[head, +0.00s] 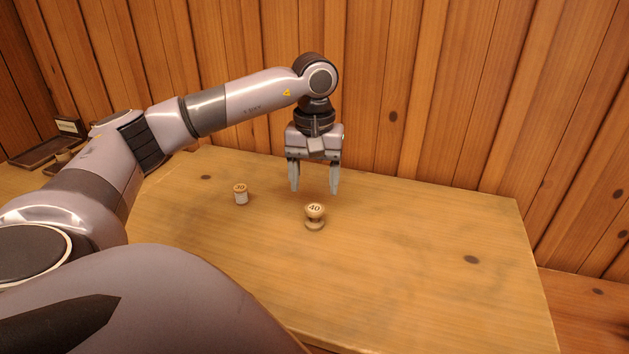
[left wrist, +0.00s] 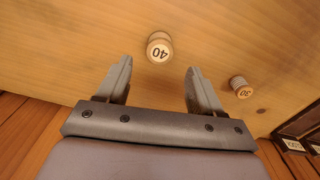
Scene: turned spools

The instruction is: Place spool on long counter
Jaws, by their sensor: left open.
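A wooden spool marked 40 (head: 315,217) stands upright on the long wooden counter (head: 420,270), near its middle. It also shows in the left wrist view (left wrist: 159,47), beyond and between the fingertips. A second, smaller spool marked 30 (head: 240,195) with pale thread stands upright to its left; in the left wrist view it is at the right (left wrist: 241,87). My left gripper (head: 315,186) points down above the counter, behind the spool marked 40 in the head view. Its fingers are apart with nothing between them. My right gripper is not in view.
A plank wall (head: 400,90) runs close behind the counter. Dark trays (head: 35,152) with a small label stand at the far left, partly behind my left arm. The counter's right half is clear up to its right edge.

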